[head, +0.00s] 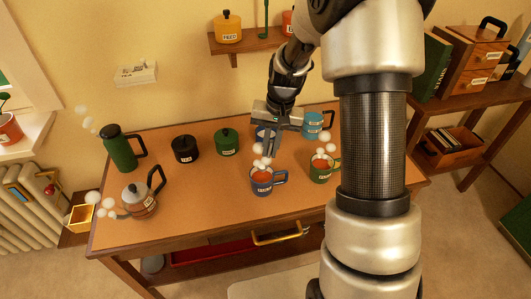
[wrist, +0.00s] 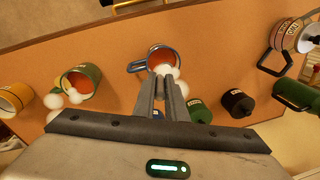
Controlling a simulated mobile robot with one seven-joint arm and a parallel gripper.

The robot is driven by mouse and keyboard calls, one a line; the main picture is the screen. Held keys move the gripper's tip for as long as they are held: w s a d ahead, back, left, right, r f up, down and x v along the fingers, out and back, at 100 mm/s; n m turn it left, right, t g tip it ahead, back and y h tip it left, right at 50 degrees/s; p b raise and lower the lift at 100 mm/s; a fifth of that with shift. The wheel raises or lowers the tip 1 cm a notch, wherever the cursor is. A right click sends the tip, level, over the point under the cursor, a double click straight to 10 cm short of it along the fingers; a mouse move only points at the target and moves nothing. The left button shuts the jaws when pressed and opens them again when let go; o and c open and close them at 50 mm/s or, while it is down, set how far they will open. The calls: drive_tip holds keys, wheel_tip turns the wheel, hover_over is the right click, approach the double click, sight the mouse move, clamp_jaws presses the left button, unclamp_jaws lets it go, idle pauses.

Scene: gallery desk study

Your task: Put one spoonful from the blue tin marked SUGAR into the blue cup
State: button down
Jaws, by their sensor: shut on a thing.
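The blue cup (head: 262,184), with reddish-brown drink and white puffs above it, stands at the middle of the desk; it also shows in the wrist view (wrist: 178,54). A blue tin (head: 261,131) stands behind it, mostly hidden by my gripper; only a sliver shows in the wrist view (wrist: 158,114), and its label cannot be read. My gripper (head: 271,153) hangs over the desk just behind and above the blue cup, fingers pointing down. In the wrist view its fingers (wrist: 160,82) are close together. What they hold cannot be made out, and no spoon is plainly visible.
A green cup (head: 321,172) stands right of the blue cup, a light blue vessel (head: 312,124) behind it. Left are a green tin (head: 227,142), black tin (head: 185,149), kettle (head: 138,199) and green flask (head: 120,149). My arm hides the right side.

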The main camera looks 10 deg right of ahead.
drive_tip(key=shift+s+d+f+t+y+b, duration=0.15)
drive_tip(key=shift+s+d+t+y+b, duration=0.1)
drive_tip(key=shift+d+t+y+b, duration=0.35)
drive_tip(key=shift+a+f, duration=0.1)
drive_tip(key=d+y+b, duration=0.1)
drive_tip(key=b, duration=0.2)
drive_tip(key=s+d+f+t+y+b, duration=0.1)
drive_tip(key=b, duration=0.2)
drive_tip(key=shift+f+y+b, duration=0.15)
drive_tip(key=shift+y+b, duration=0.25)
